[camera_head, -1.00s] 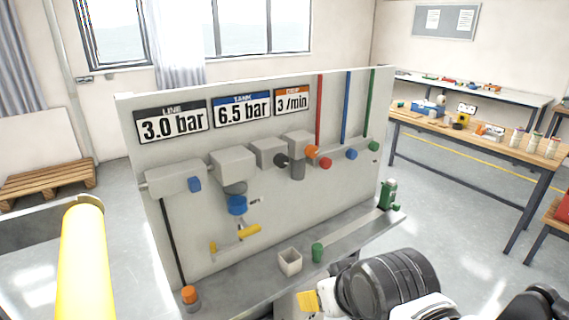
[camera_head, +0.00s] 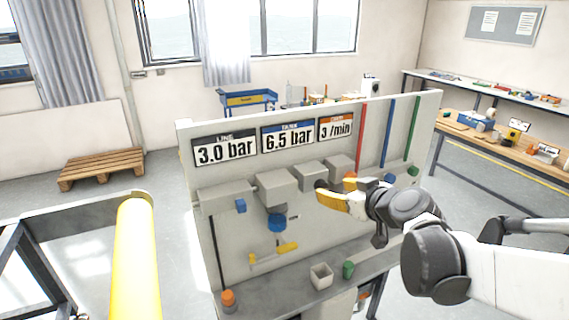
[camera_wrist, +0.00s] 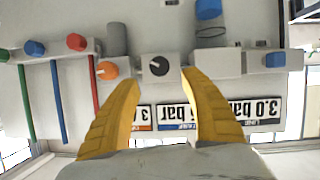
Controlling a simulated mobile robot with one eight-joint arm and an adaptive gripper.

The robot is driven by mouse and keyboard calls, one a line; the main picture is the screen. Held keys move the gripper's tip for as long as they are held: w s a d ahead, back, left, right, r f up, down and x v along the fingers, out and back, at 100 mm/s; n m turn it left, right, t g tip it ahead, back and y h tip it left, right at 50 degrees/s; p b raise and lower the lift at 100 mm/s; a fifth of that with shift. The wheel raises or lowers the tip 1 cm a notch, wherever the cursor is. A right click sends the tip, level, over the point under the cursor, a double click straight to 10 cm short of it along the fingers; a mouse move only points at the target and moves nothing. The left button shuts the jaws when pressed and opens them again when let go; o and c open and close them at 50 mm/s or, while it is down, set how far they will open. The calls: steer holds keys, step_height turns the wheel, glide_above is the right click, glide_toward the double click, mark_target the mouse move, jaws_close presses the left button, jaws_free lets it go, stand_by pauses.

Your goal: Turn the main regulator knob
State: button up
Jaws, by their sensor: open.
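The black knob (camera_wrist: 158,66) with a white pointer mark appears to be the main regulator knob; I see no label on it. It sits on the front of a grey block (camera_wrist: 145,53). In the head view the black knob (camera_head: 320,184) is partly hidden by my yellow fingers. My gripper (camera_head: 322,197) reaches in from the right, in front of the panel. In the wrist view my gripper (camera_wrist: 160,80) is open, with one fingertip on each side of the knob and a little short of it. I cannot tell whether it touches.
An orange knob (camera_wrist: 106,70) is close beside the left finger. A blue knob (camera_wrist: 275,59) is farther right. Signs read 3.0 bar (camera_head: 225,150), 6.5 bar (camera_head: 288,138) and 3 /min (camera_head: 335,128). A yellow lever (camera_head: 274,254) and an open box (camera_head: 321,276) are lower.

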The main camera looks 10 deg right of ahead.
mark_target(323, 187)
steer(key=b+x, duration=0.1)
steer(key=x, duration=0.6)
steer(key=shift+w+a+f, duration=0.1)
steer(key=shift+w+f, duration=0.05)
steer(key=shift+w, duration=0.05)
jaws_close()
